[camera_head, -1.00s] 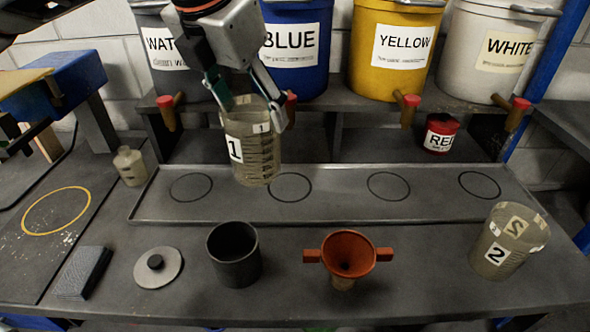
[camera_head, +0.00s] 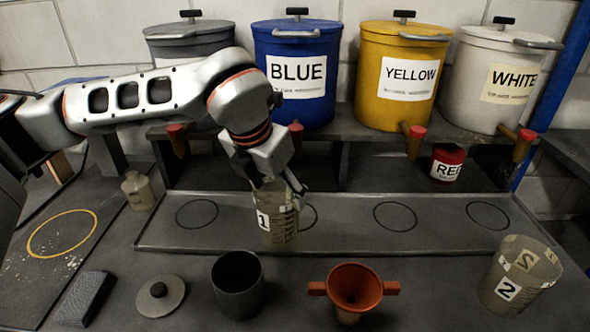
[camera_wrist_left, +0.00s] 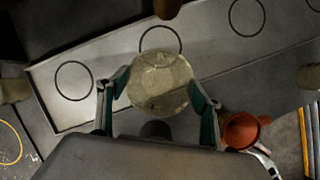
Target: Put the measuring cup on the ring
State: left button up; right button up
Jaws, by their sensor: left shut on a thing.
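The clear measuring cup labelled 1 (camera_head: 277,222) is upright in my left gripper (camera_head: 282,190), whose fingers are shut on its sides. The left wrist view shows the cup (camera_wrist_left: 158,82) from above between the two green-padded fingers (camera_wrist_left: 160,105). It is over the grey tray (camera_head: 345,237), at the second black ring from the left (camera_head: 311,217), which it partly hides. In the left wrist view that ring (camera_wrist_left: 160,28) shows beyond the cup's rim, so the two look offset. Whether the cup's base touches the tray I cannot tell. My right gripper is not seen.
A black cup (camera_head: 238,290), a lid (camera_head: 160,297) and an orange funnel (camera_head: 354,288) stand in front of the tray. Measuring cup 2 (camera_head: 519,275) is at the right. A yellow ring (camera_head: 62,234) is at the left. Labelled buckets line the back shelf, with taps below.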

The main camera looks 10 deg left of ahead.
pick_arm(q)
jog(key=w+d+f+p, duration=0.1)
jog(key=w, duration=0.7)
jog(key=shift+d, duration=0.4)
jog(key=shift+f, duration=0.2)
jog(key=shift+f, duration=0.1)
jog(key=o, duration=1.3)
